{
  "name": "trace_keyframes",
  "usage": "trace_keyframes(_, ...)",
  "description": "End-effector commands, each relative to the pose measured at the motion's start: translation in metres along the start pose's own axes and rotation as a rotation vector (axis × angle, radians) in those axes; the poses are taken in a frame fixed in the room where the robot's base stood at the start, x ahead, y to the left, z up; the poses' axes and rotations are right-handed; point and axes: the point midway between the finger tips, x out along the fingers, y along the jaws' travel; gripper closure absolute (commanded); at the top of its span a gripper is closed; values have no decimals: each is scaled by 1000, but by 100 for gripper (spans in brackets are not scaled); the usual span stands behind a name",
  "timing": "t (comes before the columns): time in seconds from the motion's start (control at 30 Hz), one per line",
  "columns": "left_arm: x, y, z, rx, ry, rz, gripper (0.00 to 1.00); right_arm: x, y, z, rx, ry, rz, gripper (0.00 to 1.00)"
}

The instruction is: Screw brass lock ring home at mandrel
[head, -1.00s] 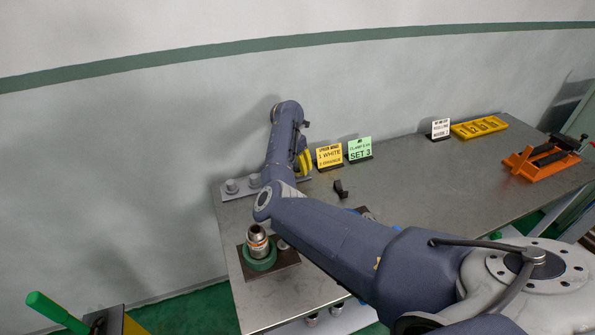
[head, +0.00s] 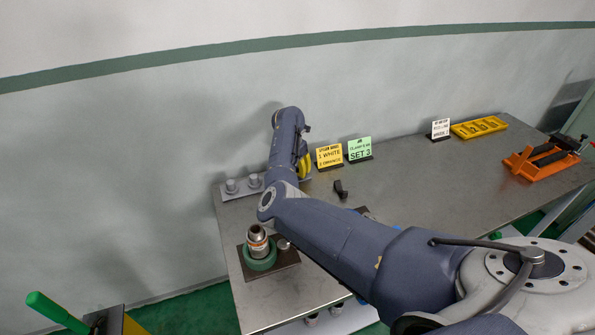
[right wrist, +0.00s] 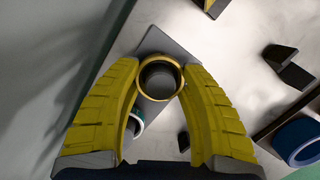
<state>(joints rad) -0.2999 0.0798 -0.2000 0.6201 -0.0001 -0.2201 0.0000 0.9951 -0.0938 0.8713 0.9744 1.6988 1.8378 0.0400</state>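The brass lock ring (right wrist: 160,77) sits between the yellow fingertips of my right gripper (right wrist: 161,72), which touch it on both sides in the right wrist view. In the head view that gripper (head: 304,166) is partly hidden behind my own arm, over the back left of the bench, and the ring cannot be made out. An upright metal mandrel (head: 257,238) with a copper-coloured band stands in a green collar (head: 261,264) on a dark plate at the bench's front left. The gripper is apart from it, farther back. My left gripper is not in view.
Metal studs (head: 231,186) stand on a plate at the back left of the bench (head: 420,178). Yellow (head: 329,157) and green (head: 359,149) signs stand near the wall. A small black block (head: 341,190) lies before them. A yellow tray (head: 479,127) and orange vise (head: 540,162) are at right.

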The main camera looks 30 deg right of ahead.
Motion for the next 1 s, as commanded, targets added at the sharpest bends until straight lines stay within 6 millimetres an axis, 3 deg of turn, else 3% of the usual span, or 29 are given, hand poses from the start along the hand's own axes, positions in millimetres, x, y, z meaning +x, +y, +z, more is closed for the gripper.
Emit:
trace_keyframes(0.2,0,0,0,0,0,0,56,0,0,0,0,0,0,86)
trace_keyframes(1.0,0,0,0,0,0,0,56,-35,0,7,0,-1,1,86)
